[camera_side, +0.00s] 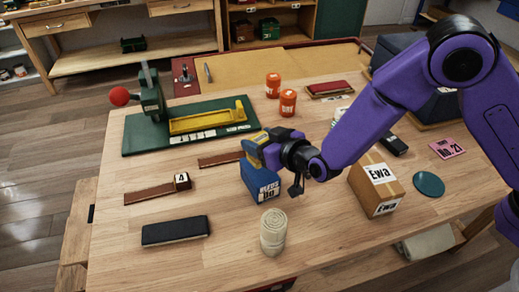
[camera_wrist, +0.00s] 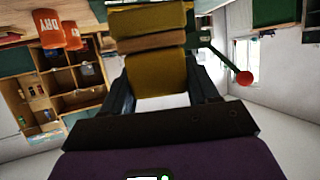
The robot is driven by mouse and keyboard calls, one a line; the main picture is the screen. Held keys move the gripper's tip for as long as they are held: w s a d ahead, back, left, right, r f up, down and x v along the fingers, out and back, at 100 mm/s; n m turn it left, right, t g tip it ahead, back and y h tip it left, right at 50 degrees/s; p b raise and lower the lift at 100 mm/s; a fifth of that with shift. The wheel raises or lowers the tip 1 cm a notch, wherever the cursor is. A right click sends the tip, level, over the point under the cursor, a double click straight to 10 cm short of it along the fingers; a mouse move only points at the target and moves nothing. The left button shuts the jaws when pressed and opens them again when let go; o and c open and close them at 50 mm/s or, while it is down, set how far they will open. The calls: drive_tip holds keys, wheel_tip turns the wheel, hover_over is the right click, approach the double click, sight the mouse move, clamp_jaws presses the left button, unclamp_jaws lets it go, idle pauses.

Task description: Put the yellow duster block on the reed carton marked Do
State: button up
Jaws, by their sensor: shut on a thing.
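The yellow duster block (camera_side: 254,148) is held between the fingers of my gripper (camera_side: 264,150). In the wrist view the block (camera_wrist: 158,72) has a tan band across it and fills the space between both fingers (camera_wrist: 160,92). The blue reed carton (camera_side: 262,186), with white lettering that seems to read Reeds Do, stands on the wooden table. The block is directly over the carton's top, at or very near it; I cannot tell whether they touch. My gripper hides part of the carton's top.
A cardboard box marked Ewa (camera_side: 376,184) stands right of the carton. A cream rolled cloth (camera_side: 273,232) stands in front. A brown strip (camera_side: 220,159) and a strip with a block marked 4 (camera_side: 157,189) lie left. Orange cans (camera_side: 288,103) stand behind.

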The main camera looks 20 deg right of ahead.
drive_tip(key=shift+w+a+f, duration=0.15)
drive_tip(key=shift+w+f, duration=0.05)
drive_tip(key=shift+f, duration=1.6)
drive_tip(key=shift+f, duration=0.1)
drive_tip(key=o, duration=1.1)
drive_tip(key=v, duration=1.2)
drive_tip(key=shift+r, duration=0.2)
drive_tip(key=shift+a, duration=0.1)
